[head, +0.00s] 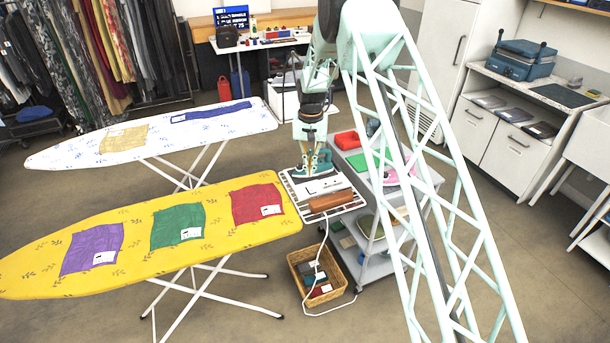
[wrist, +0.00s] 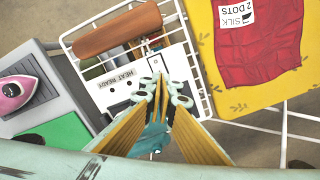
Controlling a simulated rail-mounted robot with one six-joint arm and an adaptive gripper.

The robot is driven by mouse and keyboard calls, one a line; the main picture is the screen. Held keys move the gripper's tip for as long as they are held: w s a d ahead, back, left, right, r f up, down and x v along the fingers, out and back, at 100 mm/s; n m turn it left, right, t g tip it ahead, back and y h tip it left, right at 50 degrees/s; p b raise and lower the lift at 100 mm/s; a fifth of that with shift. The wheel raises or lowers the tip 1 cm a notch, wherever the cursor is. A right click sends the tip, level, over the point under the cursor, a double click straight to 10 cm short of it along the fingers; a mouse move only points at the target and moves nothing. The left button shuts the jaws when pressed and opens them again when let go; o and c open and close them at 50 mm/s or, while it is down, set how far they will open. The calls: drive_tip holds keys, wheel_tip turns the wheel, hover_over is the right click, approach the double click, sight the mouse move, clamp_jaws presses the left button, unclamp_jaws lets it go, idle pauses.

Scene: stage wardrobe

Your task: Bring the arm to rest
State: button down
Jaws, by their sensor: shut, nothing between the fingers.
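My gripper (head: 308,160) hangs over the iron rest at the right end of the yellow ironing board, pointing down. In the wrist view its fingertips (wrist: 158,88) are together with nothing between them. A teal iron (head: 322,161) is right beside and behind the fingers; part of it (wrist: 152,140) shows between the fingers in the wrist view. I cannot tell if the fingers touch it. The white wire rest (head: 350,206) carries a white panel marked HEAT READY (wrist: 117,81) and a brown roll (wrist: 108,31).
The yellow board (head: 130,225) holds purple, green and red cloths. A white board (head: 75,150) stands behind. A grey cart (head: 375,258) with a pink iron (head: 393,176) stands close at right. A wicker basket (head: 318,292) sits on the floor below.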

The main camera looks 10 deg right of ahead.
drive_tip(key=s+r+t+b, duration=0.1)
drive_tip(key=s+r, duration=0.4)
drive_tip(key=r, duration=0.6)
drive_tip(key=s+r+b, duration=0.1)
drive_tip(key=s+r, duration=0.4)
drive_tip(key=r, duration=0.6)
drive_tip(key=s+r+n+b, duration=0.1)
drive_tip(key=s+r+n, duration=0.1)
drive_tip(key=s+r, duration=1.3)
drive_tip(key=s+r+t+b, duration=0.1)
drive_tip(key=s+r, duration=0.2)
drive_tip(key=s, duration=0.8)
drive_tip(key=s+r+t+b, duration=0.1)
drive_tip(key=s+r, duration=0.1)
drive_tip(key=s, duration=1)
drive_tip(key=s+f+n+t+b, duration=0.1)
drive_tip(key=s+f, duration=0.2)
drive_tip(key=s, duration=1.7)
drive_tip(key=shift+f+n, duration=0.15)
drive_tip(key=shift+n, duration=0.15)
drive_tip(key=shift+w, duration=0.2)
